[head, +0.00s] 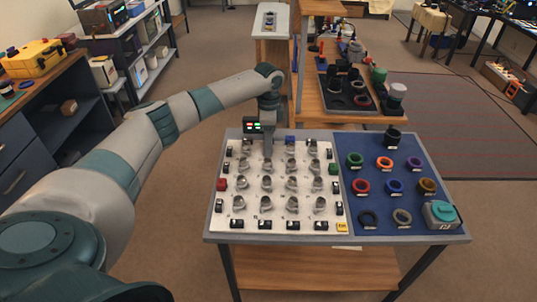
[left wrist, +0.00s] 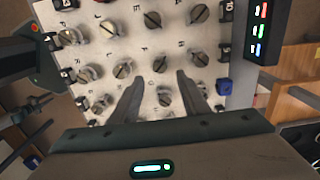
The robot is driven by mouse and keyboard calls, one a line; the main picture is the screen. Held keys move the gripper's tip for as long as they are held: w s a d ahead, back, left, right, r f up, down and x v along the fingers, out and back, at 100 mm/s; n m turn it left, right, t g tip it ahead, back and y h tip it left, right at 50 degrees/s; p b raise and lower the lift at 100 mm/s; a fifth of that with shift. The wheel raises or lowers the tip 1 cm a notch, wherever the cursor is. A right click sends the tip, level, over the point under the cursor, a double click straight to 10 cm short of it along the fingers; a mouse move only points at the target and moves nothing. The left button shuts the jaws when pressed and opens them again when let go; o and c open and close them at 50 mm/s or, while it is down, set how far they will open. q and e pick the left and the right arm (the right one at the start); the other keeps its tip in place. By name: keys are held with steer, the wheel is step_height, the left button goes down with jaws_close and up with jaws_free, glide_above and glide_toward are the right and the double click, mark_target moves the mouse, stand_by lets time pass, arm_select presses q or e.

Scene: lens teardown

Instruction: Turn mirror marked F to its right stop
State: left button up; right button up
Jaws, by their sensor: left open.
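The white board (head: 255,218) carries a grid of grey mirror knobs with small letters, too small to read in the head view. My left gripper (head: 268,150) is pointed down over the board's upper middle. In the left wrist view its two fingers (left wrist: 158,92) are apart, with nothing held between them. A grey knob (left wrist: 160,64) lies just beyond the fingertips, between their lines, with a small letter near it that looks like F but is not sure. Another knob (left wrist: 164,96) shows between the fingers. No contact is visible. My right gripper is not in view.
Black blocks line the board's edges, with a red block (head: 222,184), a green block (head: 333,168) and a blue block (left wrist: 223,86). A dark box with lit bars (left wrist: 262,30) stands beside the board. A blue mat (head: 385,205) with coloured rings lies to the right.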

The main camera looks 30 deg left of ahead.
mark_target(268, 160)
arm_select(q)
step_height(268, 160, down, 7)
steer(key=shift+r+p, duration=0.15)
steer(key=shift+p, duration=0.45)
steer(key=c, duration=1.1)
